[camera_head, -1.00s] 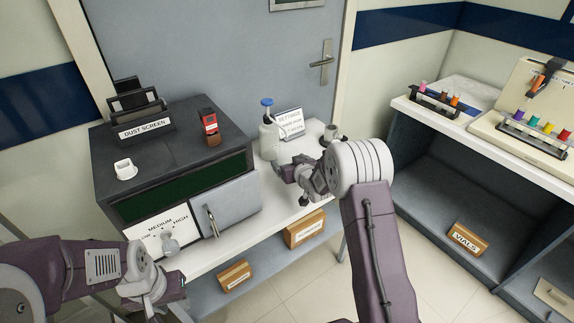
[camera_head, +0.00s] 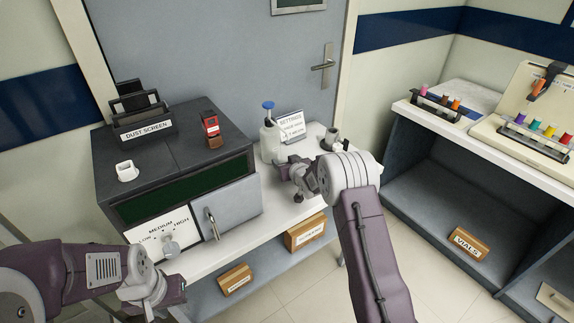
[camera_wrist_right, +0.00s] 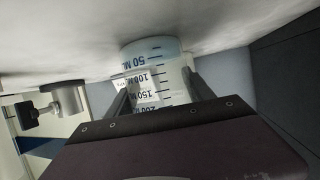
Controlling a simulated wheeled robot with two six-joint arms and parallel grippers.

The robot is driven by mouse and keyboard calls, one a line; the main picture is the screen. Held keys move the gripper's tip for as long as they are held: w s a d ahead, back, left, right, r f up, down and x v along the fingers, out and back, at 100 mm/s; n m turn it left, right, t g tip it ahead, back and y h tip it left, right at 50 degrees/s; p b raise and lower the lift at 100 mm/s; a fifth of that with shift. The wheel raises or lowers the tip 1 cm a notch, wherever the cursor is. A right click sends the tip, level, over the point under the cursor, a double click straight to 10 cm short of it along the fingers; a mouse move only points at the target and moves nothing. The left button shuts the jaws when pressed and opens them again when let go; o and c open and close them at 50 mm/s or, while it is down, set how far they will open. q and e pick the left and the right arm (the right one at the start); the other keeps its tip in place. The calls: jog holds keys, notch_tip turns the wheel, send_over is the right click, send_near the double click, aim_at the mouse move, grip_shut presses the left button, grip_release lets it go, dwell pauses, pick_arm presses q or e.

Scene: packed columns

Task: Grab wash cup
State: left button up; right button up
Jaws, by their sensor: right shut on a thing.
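A pale vessel with millilitre marks, which I take as the wash cup (camera_wrist_right: 150,72), stands on the white surface in the right wrist view, where it appears upside down. My right gripper (camera_wrist_right: 157,88) has a finger on each side of it and is shut on it.
The dark oven (camera_head: 170,160) with a dial panel (camera_head: 160,238) is close on the left. Labelled boxes lie on the shelf below the white counter (camera_head: 262,225).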

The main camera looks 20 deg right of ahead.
aim_at(285, 152)
jog(key=shift+r, duration=0.55)
notch_tip(285, 152, up, 3)
jog(key=shift+f+p, duration=0.1)
jog(key=shift+p, duration=0.3)
jog(key=s, duration=0.6)
jog(key=s+d+b, duration=0.1)
jog(key=s, duration=1)
jog(key=shift+s+d+f+b, duration=0.25)
jog(key=shift+s+d+b, duration=0.05)
jog(key=shift+s+b, duration=0.1)
jog(key=shift+s, duration=0.1)
